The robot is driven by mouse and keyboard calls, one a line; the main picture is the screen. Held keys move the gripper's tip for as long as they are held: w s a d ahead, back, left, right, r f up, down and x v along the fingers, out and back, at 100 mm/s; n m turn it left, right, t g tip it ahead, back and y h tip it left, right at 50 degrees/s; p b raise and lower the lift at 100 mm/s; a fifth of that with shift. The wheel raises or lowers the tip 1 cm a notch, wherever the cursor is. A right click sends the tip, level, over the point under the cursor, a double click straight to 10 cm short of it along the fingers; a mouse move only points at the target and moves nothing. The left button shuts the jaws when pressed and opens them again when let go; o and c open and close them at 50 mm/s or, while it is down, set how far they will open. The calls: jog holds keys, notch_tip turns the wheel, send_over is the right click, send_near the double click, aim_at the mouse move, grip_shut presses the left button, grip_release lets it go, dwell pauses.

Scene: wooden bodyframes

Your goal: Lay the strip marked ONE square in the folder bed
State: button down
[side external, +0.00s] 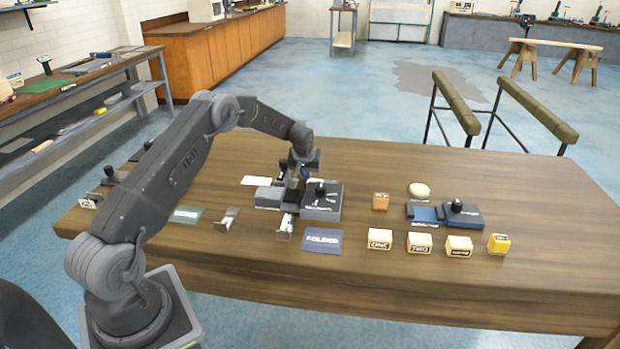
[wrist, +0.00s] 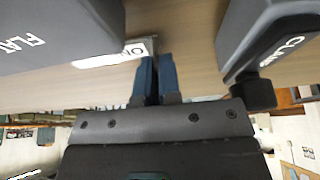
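The strip marked ONE is a small thin grey metal piece (side external: 287,224) standing at the near side of the folder, with a white label at its foot. In the wrist view its grey face (wrist: 148,44) and white label (wrist: 100,59) show at my fingertips; the left finger hides part of the lettering. My gripper (wrist: 157,60) points down with its blue fingers nearly together, apparently shut on the strip's edge. In the side view my gripper (side external: 292,207) is just above the strip. The folder bed (side external: 269,197) is partly hidden by my gripper, beside the grey clamp block (side external: 321,205).
A dark FOLDER plate (side external: 322,240) lies just in front. Another small metal strip (side external: 228,219) stands to the left by a green label plate (side external: 186,214). Several wooden blocks (side external: 380,238) and a blue device (side external: 424,213) are to the right. The table's far right is clear.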

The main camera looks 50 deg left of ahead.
jog(key=shift+r, duration=0.15)
